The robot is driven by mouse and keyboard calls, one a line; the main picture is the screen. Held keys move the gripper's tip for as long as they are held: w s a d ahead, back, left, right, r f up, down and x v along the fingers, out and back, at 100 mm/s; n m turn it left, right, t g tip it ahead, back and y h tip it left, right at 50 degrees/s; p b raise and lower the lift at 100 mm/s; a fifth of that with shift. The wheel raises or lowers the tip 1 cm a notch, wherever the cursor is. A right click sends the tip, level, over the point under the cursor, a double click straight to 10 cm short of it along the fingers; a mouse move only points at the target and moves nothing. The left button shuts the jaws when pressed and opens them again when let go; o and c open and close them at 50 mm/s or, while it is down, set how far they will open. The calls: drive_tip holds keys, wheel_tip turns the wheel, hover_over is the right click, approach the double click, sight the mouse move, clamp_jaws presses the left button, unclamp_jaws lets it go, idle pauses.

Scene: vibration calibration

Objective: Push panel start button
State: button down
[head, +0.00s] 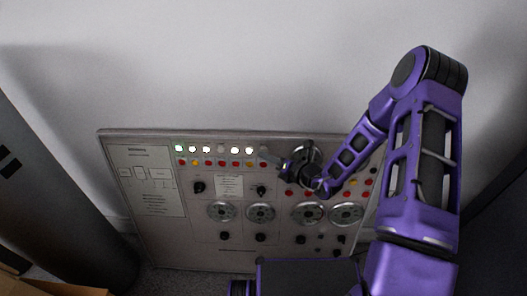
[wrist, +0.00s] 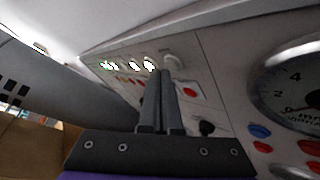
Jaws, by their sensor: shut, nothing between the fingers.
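The grey control panel (head: 150,235) leans or stands against the white wall. Its top row holds round lamps or buttons: a green-lit one (head: 179,148) at the left end, then several white-lit ones (head: 206,149). Small red and yellow buttons (head: 208,163) run below them. I cannot read which one is the start button. My gripper (head: 266,156) is shut and empty at the right end of these rows. In the wrist view my shut fingers (wrist: 161,75) reach toward the panel, just left of a red button (wrist: 190,92) and below a pale round knob (wrist: 173,58). Contact cannot be told.
Several round dials (head: 222,211) and black knobs (head: 198,187) fill the panel's lower part. A large gauge (wrist: 296,85) is close on the right in the wrist view. A dark grey column (head: 62,190) stands left of the panel, with a cardboard box (head: 55,290) at its foot.

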drive_tip(key=shift+w, duration=0.35)
idle(0.7)
drive_tip(key=shift+s+r, duration=0.1)
drive_tip(key=shift+s, duration=0.7)
drive_tip(key=shift+s+a+r+p, duration=0.15)
drive_tip(key=shift+s+p, duration=0.2)
drive_tip(key=shift+s, duration=0.45)
drive_tip(key=shift+s+d+r+p, duration=0.1)
drive_tip(key=shift+s+r+p, duration=0.15)
drive_tip(key=shift+s, duration=0.6)
drive_tip(key=shift+s+a+r+p, duration=0.1)
drive_tip(key=shift+s+p, duration=0.3)
drive_tip(key=shift+s, duration=0.4)
